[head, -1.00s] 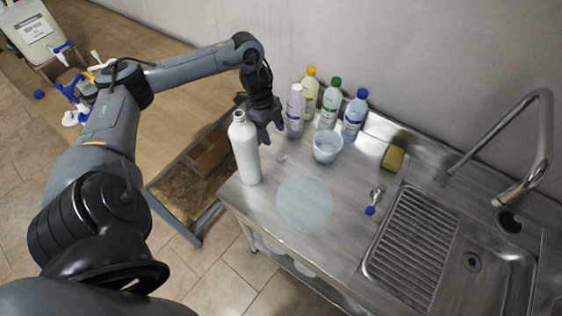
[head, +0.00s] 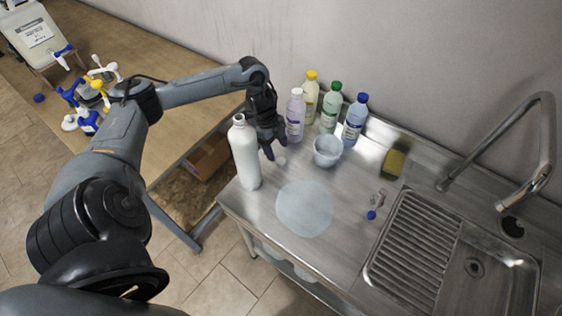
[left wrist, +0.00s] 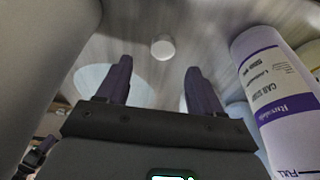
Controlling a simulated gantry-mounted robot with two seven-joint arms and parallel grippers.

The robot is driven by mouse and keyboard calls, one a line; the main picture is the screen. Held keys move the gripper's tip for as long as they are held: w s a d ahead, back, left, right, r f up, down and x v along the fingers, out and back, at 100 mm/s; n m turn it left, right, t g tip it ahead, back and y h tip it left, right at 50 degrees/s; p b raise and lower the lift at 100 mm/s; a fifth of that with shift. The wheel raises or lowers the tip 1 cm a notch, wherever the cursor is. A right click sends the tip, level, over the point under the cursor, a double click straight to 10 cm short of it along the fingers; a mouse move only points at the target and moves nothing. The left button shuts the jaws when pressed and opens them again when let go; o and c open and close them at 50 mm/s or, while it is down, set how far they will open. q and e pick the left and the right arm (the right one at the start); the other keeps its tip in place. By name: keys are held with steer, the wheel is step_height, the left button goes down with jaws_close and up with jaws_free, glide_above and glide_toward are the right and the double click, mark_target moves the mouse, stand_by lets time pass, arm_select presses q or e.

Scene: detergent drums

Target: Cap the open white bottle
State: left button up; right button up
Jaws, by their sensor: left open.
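The white bottle (head: 244,155) stands upright near the left edge of the steel counter; its narrow neck is at the top. A small white cap (head: 281,161) lies on the counter just right of it and also shows in the left wrist view (left wrist: 162,47). My left gripper (head: 274,150) is just behind and right of the bottle, pointing down, close to the cap. In the left wrist view its two fingers (left wrist: 158,85) are apart with nothing between them, and the cap lies beyond their tips. My right gripper is not in view.
A purple-labelled bottle (head: 295,116) stands close behind the gripper, with yellow-capped (head: 310,98), green-capped (head: 331,108) and blue-capped (head: 355,120) bottles nearby. A white cup (head: 327,151) is to the right. A pale round disc (head: 304,208) lies in front. The sink (head: 462,265) is at right.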

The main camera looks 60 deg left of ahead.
mark_target(281, 160)
arm_select(q)
steer(key=shift+f, duration=0.2)
steer(key=shift+f, duration=0.1)
steer(key=shift+x, duration=2.55)
steer(key=shift+w+a, duration=0.1)
steer(key=shift+a, duration=0.05)
steer(key=c, duration=1.1)
